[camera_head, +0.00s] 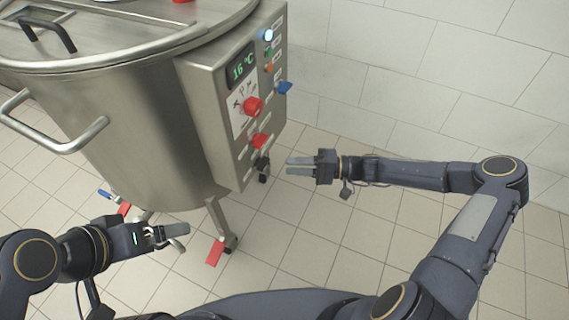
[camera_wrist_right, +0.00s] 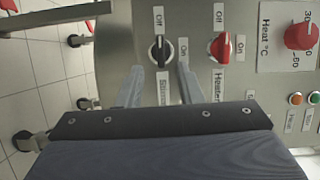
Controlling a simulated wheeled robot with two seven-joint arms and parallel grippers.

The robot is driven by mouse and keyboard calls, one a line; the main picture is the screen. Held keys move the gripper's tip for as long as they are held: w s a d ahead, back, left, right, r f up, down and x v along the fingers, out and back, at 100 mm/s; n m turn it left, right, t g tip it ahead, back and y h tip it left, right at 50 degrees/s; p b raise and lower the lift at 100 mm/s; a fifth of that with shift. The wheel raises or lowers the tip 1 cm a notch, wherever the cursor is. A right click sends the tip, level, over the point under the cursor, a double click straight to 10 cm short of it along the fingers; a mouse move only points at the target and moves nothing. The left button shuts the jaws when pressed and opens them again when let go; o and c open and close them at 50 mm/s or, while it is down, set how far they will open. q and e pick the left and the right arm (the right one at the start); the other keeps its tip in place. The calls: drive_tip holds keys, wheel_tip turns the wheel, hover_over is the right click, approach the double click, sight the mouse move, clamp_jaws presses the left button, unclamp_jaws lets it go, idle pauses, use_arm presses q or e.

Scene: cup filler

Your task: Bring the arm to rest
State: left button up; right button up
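My right gripper (camera_head: 290,166) is in front of the steel kettle's control panel (camera_head: 222,125), its fingers pointing left toward the black stirrer knob (camera_head: 262,164). A gap shows between fingertips and knob. In the right wrist view the two fingers (camera_wrist_right: 160,84) stand apart with nothing between them, and the black knob (camera_wrist_right: 160,50) lies beyond the gap. My left gripper (camera_head: 183,236) is at lower left, near the kettle's legs. One grey finger shows clearly; a curved metal piece beside it makes its opening unclear.
The kettle (camera_head: 135,125) fills the upper left, with a side handle (camera_head: 50,135). Its panel has a red heat knob (camera_head: 252,106), a red heater knob (camera_head: 260,140), a blue switch (camera_head: 285,88) and a display (camera_head: 241,66) reading 16 °C. Tiled floor (camera_head: 310,235) is clear around my right arm.

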drive_tip(key=shift+d, duration=0.1)
idle(0.5)
drive_tip(key=s+d+r+t+h, duration=0.1)
drive_tip(key=s+d+r+h, duration=0.4)
drive_tip(key=s, duration=0.4)
drive_tip(key=s+d+r+t+h, duration=0.1)
drive_tip(key=s+d+r+h, duration=0.25)
drive_tip(key=s+r, duration=0.4)
drive_tip(key=s+d+r+t+h, duration=0.1)
drive_tip(key=s+d+r+h, duration=0.4)
drive_tip(key=s, duration=0.4)
wheel_tip(320, 180, up, 27)
drive_tip(key=a+p, duration=0.1)
drive_tip(key=p, duration=2.6)
drive_tip(key=shift+r, duration=0.15)
drive_tip(key=shift+h, duration=0.25)
